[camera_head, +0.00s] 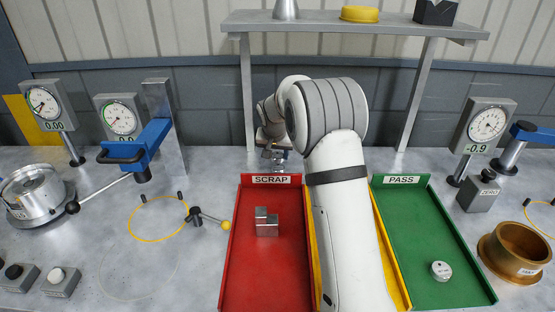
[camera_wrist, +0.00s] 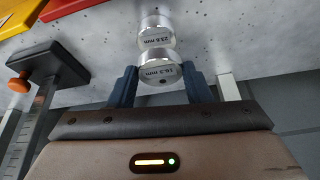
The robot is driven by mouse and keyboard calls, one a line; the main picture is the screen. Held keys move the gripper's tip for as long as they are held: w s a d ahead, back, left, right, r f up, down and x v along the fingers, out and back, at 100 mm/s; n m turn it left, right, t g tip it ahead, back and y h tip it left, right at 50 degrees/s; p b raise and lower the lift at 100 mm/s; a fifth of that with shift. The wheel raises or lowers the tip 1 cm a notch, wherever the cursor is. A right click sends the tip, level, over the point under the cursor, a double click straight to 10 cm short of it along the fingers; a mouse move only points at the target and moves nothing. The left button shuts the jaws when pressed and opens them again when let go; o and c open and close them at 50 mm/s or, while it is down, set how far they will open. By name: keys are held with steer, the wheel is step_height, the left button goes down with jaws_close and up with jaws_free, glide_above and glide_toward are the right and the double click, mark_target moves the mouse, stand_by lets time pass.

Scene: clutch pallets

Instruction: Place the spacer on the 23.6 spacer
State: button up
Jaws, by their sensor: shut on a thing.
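My gripper (camera_wrist: 159,75) is shut on a short silver spacer (camera_wrist: 160,70) labelled 16.3 mm, with one dark finger on each side of it. The 23.6 spacer (camera_wrist: 155,30), a silver cylinder with its label facing me, shows right beyond the held spacer in the wrist view. The two overlap or meet in the picture, and I cannot tell whether they touch. In the head view my gripper (camera_head: 274,153) is at the back of the bench behind the red tray, small and partly hidden by my arm; the spacers cannot be made out there.
The red SCRAP tray (camera_head: 238,255) holds a grey metal block (camera_head: 266,222). The green PASS tray (camera_head: 420,215) holds a small silver disc (camera_head: 441,270). Shelf posts stand near my gripper. In the wrist view a dark fixture with an orange knob (camera_wrist: 18,83) is at left.

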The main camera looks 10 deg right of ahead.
mark_target(277, 158)
steer(key=shift+f, duration=1.55)
steer(key=o, duration=1.1)
steer(key=shift+o, duration=0.2)
steer(key=shift+r, duration=0.1)
steer(key=shift+s+r, duration=0.1)
steer(key=shift+r, duration=0.1)
steer(key=b+v, duration=0.1)
steer(key=v, duration=1)
steer(key=s+d+r+n+g, duration=0.1)
steer(key=s+r, duration=0.2)
steer(key=s, duration=0.6)
steer(key=s+d+r+n, duration=0.1)
steer(key=s+r, duration=0.1)
steer(key=s, duration=0.7)
steer(key=s+f+n, duration=0.1)
steer(key=s+f, duration=0.1)
steer(key=s, duration=0.8)
steer(key=s+f+n+y, duration=0.1)
steer(key=s+f, duration=0.1)
steer(key=s, duration=0.9)
steer(key=shift+a+g, duration=0.25)
steer(key=shift+g, duration=0.05)
steer(key=shift+f, duration=0.1)
